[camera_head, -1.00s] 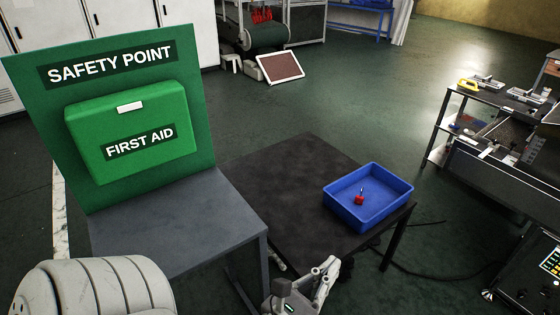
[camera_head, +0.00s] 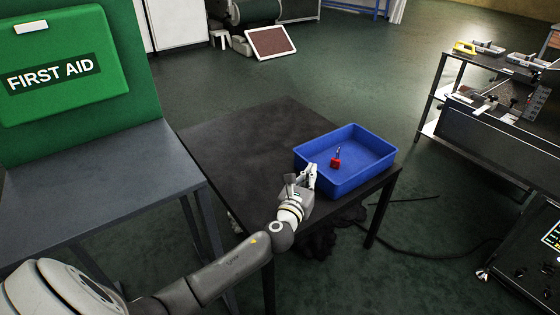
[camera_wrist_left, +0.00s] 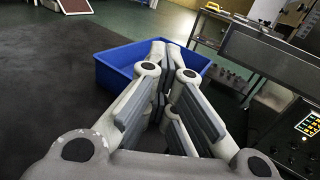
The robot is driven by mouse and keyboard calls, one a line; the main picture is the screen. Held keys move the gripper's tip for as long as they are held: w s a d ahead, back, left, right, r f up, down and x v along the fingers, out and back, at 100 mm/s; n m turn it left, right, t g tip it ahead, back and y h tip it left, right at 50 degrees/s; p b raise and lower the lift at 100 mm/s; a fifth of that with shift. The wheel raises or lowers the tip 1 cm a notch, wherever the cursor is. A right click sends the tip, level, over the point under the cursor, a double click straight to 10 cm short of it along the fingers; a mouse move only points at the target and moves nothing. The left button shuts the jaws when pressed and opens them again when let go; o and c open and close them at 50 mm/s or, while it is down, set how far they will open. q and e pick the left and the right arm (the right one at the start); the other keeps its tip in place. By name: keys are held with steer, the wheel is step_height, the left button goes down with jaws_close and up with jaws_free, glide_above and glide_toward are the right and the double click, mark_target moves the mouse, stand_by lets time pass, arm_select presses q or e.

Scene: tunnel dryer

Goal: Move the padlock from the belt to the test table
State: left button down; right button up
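A small red padlock (camera_head: 336,162) with a thin shackle lies inside a blue tray (camera_head: 372,176), not on a belt. The tray stands on the right end of a dark table (camera_head: 230,140). My left gripper (camera_head: 310,172) is at the tray's near left side, outside the tray floor and apart from the padlock. In the left wrist view its fingers (camera_wrist_left: 166,60) come close together with nothing seen between them. The tray (camera_wrist_left: 112,62) shows behind the fingers there, and the padlock is hidden. My right gripper is not in view.
A grey table (camera_head: 90,185) with the green first aid board (camera_head: 65,60) stands at the left. A dark machine with a metal rack (camera_head: 500,125) stands at the right. Cables (camera_head: 410,232) lie on the floor. The dark table's left part is clear.

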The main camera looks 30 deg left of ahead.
arm_select(q)
steer(key=w+a+f+n+y+b, duration=0.1)
steer(key=w+a+b, duration=0.3)
steer(key=w+a, duration=0.2)
steer(key=shift+w+a+y, duration=0.15)
steer(key=shift+w+y, duration=0.25)
steer(key=shift+w, duration=0.7)
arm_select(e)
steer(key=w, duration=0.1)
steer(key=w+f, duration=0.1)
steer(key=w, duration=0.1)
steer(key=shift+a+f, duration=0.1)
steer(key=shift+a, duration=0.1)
arm_select(q)
steer(key=shift+f, duration=0.1)
